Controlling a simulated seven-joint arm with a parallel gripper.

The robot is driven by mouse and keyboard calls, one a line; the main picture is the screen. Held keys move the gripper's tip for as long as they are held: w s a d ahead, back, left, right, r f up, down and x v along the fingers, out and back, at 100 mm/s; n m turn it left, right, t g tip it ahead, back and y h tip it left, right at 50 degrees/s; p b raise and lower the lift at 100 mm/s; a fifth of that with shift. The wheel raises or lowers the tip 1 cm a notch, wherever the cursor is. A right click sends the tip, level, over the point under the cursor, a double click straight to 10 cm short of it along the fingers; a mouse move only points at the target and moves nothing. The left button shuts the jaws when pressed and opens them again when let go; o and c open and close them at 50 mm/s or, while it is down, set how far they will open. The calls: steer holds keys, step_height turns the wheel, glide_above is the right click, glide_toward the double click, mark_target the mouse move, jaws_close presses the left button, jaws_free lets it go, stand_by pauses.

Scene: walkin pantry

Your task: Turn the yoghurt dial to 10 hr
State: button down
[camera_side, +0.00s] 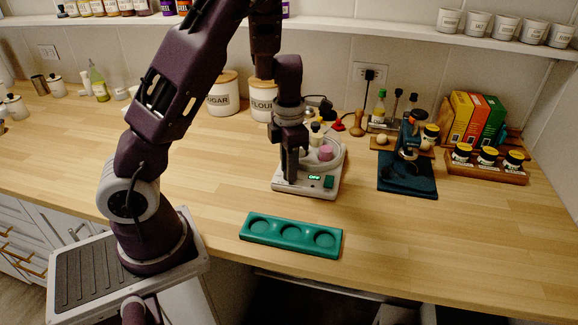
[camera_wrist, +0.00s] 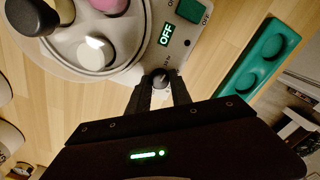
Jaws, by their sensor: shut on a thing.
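The yoghurt maker (camera_side: 337,172) is a pale round-backed appliance on the worktop. Its small display (camera_side: 314,177) glows green and reads OFF in the wrist view (camera_wrist: 166,34). A green square button (camera_wrist: 191,10) sits beside the display. The dial (camera_wrist: 161,76) is a small grey knob on the front panel, between my fingertips. My gripper (camera_wrist: 162,84) is shut on the dial and points down at the panel. In the side view my gripper (camera_side: 289,178) hides the dial. Its marks are mostly covered or too small to read.
Jars stand on the maker, one with a pink lid (camera_side: 326,153) and one white (camera_wrist: 97,50). A green tray (camera_side: 250,230) with three round recesses lies in front. A dark blue device (camera_side: 407,172) stands to the right. Canisters (camera_side: 224,95) stand behind.

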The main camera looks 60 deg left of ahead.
steer(key=shift+w+n, duration=0.1)
steer(key=shift+n, duration=0.8)
steer(key=c, duration=1.2)
jaws_free()
steer(key=shift+o, duration=0.2)
steer(key=shift+r, duration=0.1)
step_height(320, 180, up, 7)
steer(key=shift+f, duration=0.1)
